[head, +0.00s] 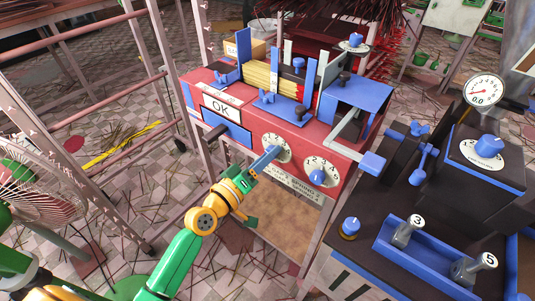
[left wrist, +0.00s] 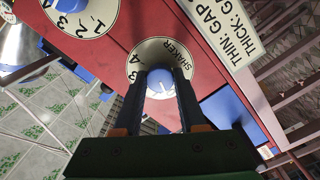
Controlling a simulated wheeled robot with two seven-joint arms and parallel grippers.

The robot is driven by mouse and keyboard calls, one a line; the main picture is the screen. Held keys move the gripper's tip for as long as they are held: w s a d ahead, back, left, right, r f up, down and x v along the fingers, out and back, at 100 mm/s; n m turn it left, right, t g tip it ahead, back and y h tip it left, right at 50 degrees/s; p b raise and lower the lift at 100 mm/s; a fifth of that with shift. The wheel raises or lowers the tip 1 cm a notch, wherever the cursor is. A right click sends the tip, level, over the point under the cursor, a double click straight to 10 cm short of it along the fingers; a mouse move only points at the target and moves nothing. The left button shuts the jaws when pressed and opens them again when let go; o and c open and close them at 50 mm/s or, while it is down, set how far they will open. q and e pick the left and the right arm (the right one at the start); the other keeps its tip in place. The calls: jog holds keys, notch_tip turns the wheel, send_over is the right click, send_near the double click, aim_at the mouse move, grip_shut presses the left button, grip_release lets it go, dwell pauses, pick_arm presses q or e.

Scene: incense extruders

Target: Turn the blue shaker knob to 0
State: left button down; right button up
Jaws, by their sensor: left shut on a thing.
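The blue shaker knob (left wrist: 160,84) sits at the middle of a round white dial (left wrist: 150,54) marked SHAKER, on the red machine's front panel. In the left wrist view my left gripper (left wrist: 163,78) has its two dark fingers on either side of the knob, shut on it. In the head view my left gripper (head: 271,154) reaches up from below to the left one of two dials (head: 282,143), and covers the knob there. Some dial figures show, but I cannot tell which one the knob points to. My right gripper is not in view.
A second dial with a blue knob (head: 317,177) is just to the right on the red machine (head: 300,130). A dark bench (head: 365,255) with levers and a pressure gauge (head: 483,91) stands at the right. A fan (head: 35,190) is at the left, beside pink metal racks.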

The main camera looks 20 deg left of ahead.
pick_arm(q)
jog(key=shift+n, duration=0.3)
dwell(0.4)
jog(key=shift+c, duration=2.4)
grip_release()
jog(key=v, duration=0.7)
jog(key=shift+b, duration=0.45)
